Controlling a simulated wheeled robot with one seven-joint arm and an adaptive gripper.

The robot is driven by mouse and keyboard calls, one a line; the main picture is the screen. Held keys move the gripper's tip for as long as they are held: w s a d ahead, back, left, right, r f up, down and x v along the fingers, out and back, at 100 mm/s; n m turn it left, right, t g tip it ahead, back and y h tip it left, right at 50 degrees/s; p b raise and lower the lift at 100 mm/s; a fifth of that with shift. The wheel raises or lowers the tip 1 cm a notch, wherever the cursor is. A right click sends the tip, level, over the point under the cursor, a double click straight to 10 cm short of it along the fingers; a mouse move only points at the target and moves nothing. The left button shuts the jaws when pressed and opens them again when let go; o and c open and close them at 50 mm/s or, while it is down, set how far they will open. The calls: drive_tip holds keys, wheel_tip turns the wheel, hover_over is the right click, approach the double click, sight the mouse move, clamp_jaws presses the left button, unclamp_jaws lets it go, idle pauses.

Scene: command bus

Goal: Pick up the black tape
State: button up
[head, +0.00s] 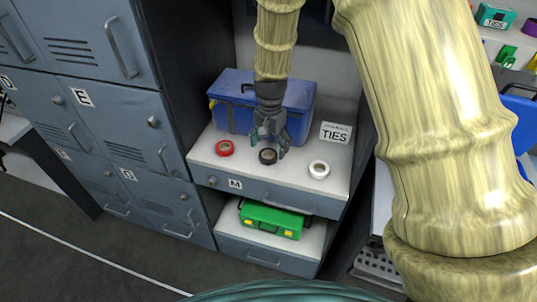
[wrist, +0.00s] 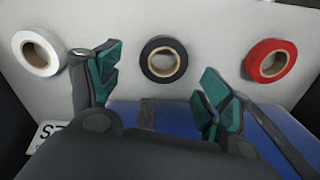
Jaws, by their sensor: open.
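The black tape (head: 268,156) is a small roll lying flat on the white shelf top (head: 245,172), between a red roll and a white roll. In the wrist view the black tape (wrist: 164,47) shows whole, with a tan core, at upper middle. My gripper (head: 268,143) is above and just behind the tape in the head view. In the wrist view my gripper (wrist: 158,80) has its teal-padded fingers spread apart with nothing between them. The tape lies beyond the fingertips, roughly centred between them. I cannot tell the exact height of the fingertips above the shelf.
The red tape (head: 225,148) and white tape (head: 319,169) lie on either side. A blue case (head: 232,100) stands behind, near my gripper. A TIES sign (head: 335,133) stands at right. A green case (head: 272,218) sits on the lower shelf. Grey lockers (head: 118,125) flank the left.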

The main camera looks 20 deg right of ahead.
sight(269, 157)
drive_tip(key=shift+w+a+f+p, duration=0.15)
drive_tip(key=shift+f+p, duration=0.4)
drive_tip(key=shift+f, duration=1.15)
drive_tip(key=c, duration=1)
